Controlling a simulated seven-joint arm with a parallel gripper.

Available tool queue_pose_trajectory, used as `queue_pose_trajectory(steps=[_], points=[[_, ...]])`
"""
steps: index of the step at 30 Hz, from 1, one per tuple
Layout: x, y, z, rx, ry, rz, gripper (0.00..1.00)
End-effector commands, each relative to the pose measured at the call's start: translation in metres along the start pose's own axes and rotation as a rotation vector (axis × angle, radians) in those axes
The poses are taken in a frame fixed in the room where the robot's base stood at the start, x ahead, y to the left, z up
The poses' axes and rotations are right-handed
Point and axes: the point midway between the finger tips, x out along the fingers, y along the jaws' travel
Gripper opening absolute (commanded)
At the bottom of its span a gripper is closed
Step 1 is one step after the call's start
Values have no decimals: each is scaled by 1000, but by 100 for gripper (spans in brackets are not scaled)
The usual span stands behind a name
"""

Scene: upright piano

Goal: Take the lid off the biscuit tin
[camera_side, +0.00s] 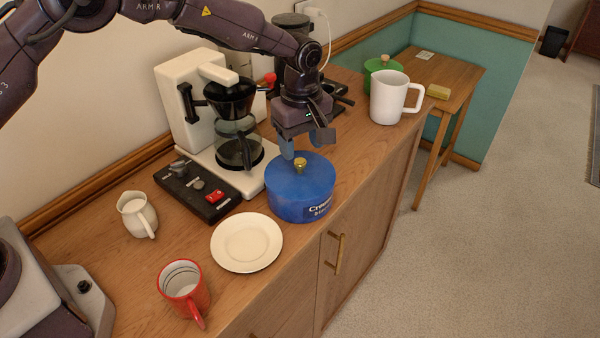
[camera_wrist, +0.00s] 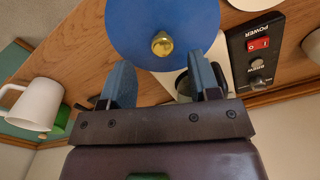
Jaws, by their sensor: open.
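The biscuit tin (camera_side: 290,204) is a round blue tin with lettering on its front, standing on the wooden cabinet top near its front edge. Its blue lid (camera_side: 318,172) is on it, with a brass knob (camera_side: 300,164) at the centre. In the wrist view the lid (camera_wrist: 190,20) and the knob (camera_wrist: 162,44) show ahead of the fingers. My gripper (camera_side: 304,150) is open and empty, just above and behind the lid, with its blue fingers pointing down. In the wrist view my gripper (camera_wrist: 161,82) has the knob beyond the gap between its fingertips, apart from both.
A coffee maker (camera_side: 182,105) and a black switch panel (camera_side: 192,192) stand left of the tin. A white plate (camera_side: 246,243), red mug (camera_side: 184,288) and cream jug (camera_side: 137,214) are nearer left. A large white mug (camera_side: 388,98) and green pot (camera_side: 382,64) are to the right.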

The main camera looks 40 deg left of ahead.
Motion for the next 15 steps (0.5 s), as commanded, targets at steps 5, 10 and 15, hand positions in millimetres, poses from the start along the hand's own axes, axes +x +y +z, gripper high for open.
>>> queue_pose_trajectory(steps=[5,10,15], points=[[27,-3,-2,-1,-2,-6,56],[46,-3,-2,-1,0,-3,56],[49,-2,-2,0,0,-1,56]])
